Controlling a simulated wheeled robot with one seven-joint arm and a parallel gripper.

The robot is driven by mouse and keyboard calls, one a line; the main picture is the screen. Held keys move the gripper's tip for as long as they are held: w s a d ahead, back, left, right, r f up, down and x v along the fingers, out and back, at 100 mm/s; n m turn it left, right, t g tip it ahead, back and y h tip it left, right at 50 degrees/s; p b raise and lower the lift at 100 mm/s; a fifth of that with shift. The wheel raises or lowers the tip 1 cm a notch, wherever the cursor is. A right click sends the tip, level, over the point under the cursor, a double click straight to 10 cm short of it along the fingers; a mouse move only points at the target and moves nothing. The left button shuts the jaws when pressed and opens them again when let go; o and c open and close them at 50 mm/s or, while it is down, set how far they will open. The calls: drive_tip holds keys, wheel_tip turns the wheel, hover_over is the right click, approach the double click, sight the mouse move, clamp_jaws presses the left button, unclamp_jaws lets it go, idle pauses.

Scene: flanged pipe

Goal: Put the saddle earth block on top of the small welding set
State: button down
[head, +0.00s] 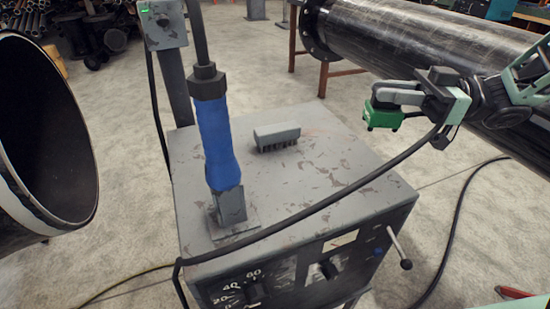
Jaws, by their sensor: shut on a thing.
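The small welding set (330,178) is a worn grey box in the middle of the head view, with dials on its front. My gripper (388,100) is at the upper right, shut on a small green block, which I take for the saddle earth block (383,116). The block is held to the right of the welding set's top and appears above it; the exact height is hard to tell. The jaws hide part of the block. A blue-handled tool (216,140) stands upright on the top's left front corner. A small grey toothed block (277,136) sits near the top's middle.
A black cable (330,202) arcs from near my gripper across the top's front to its left corner. A large flanged pipe (430,45) lies behind my arm. A wide pipe end (45,140) stands left. The top's right part is bare.

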drive_tip(key=shift+s+a, duration=0.1)
drive_tip(key=shift+a, duration=0.05)
drive_tip(key=b, duration=0.1)
hover_over(368, 169)
wheel_tip(368, 169, down, 10)
drive_tip(key=shift+r, duration=0.1)
idle(0.3)
drive_tip(key=shift+f, duration=0.25)
drive_tip(key=c, duration=1.3)
unclamp_jaws()
drive_tip(key=shift+r, duration=0.1)
